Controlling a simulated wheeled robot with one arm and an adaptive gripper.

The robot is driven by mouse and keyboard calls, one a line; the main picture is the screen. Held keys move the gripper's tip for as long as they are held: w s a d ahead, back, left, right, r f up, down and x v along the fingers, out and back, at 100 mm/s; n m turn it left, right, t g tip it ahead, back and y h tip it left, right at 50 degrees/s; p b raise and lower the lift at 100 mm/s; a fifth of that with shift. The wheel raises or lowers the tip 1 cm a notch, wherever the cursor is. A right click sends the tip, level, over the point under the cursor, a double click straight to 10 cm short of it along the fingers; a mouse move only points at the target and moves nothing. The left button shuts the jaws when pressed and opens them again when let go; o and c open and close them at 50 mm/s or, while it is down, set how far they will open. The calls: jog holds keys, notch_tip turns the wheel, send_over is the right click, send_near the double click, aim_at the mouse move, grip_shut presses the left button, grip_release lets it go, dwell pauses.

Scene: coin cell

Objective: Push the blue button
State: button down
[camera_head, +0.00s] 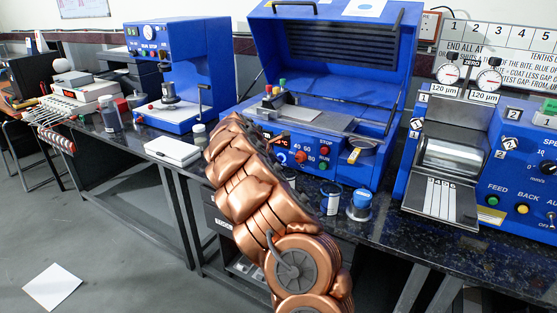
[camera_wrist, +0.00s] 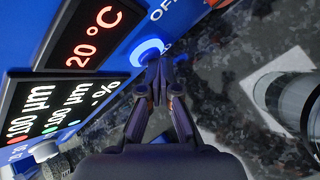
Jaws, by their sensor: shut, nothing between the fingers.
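The blue button (camera_wrist: 146,50) shows in the wrist view as a blue disc with a white ring on a blue panel. In the head view the ringed button (camera_head: 281,157) is on the front of the middle blue machine, just past my copper arm. My gripper (camera_wrist: 157,70) is shut and empty. Its fingertips point at the panel and overlap the lower right edge of the ring in the wrist view. I cannot tell whether they touch the button. In the head view my arm hides most of the gripper.
Dark displays (camera_wrist: 95,35) sit left of the button in the wrist view. A red knob (camera_head: 299,157) is to its right in the head view. A jar with a blue lid (camera_head: 361,201) stands on the dark bench (camera_head: 395,232). The machine's lid (camera_head: 333,55) is raised.

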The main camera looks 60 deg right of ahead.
jog(key=shift+r, duration=0.1)
dwell(0.3)
jog(key=shift+a+p, duration=0.1)
jog(key=shift+p, duration=0.2)
jog(key=shift+s+a, duration=0.1)
jog(key=shift+s, duration=0.05)
jog(key=shift+a+p, duration=0.95)
jog(key=shift+a, duration=0.75)
jog(key=shift+s+a+p, duration=0.1)
jog(key=shift+a+p, duration=0.25)
jog(key=shift+a, duration=1)
